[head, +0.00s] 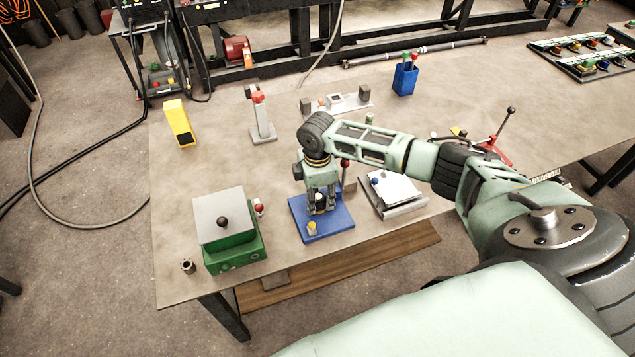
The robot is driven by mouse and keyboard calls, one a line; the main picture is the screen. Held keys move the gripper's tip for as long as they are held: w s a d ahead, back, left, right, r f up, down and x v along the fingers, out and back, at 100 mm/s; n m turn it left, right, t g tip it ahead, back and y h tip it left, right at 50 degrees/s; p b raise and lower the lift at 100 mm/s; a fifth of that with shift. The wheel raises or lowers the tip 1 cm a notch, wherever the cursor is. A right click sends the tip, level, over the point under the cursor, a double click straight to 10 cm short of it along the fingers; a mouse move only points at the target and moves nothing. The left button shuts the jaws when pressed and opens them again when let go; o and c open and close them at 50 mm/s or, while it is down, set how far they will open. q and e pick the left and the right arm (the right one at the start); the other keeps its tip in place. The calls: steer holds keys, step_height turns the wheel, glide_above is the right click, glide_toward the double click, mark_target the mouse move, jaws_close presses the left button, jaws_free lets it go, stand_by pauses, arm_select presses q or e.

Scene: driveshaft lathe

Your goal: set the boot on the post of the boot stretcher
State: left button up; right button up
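The boot stretcher appears to be the blue base plate (338,224) near the table's front edge, with a small yellow part (312,228) at its front corner. My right gripper (321,205) points straight down over the plate. A small dark round thing (320,199), probably the boot, shows between its fingertips, low over the plate. The fingers stand on both sides of it; whether they press on it is too small to tell. The post is hidden behind the gripper and this dark thing, so I cannot tell whether the boot sits on it. My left gripper is not in view.
A green box (238,254) with a grey top stands left of the blue plate, a grey tilted-top fixture (393,192) right of it. A red-topped stand (262,122), yellow block (180,122) and blue cup (404,79) stand farther back. The table's middle left is clear.

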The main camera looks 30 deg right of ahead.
steer(key=o, duration=0.3)
step_height(320, 180, up, 12)
steer(key=shift+r, duration=0.1)
stand_by(0.5)
stand_by(0.6)
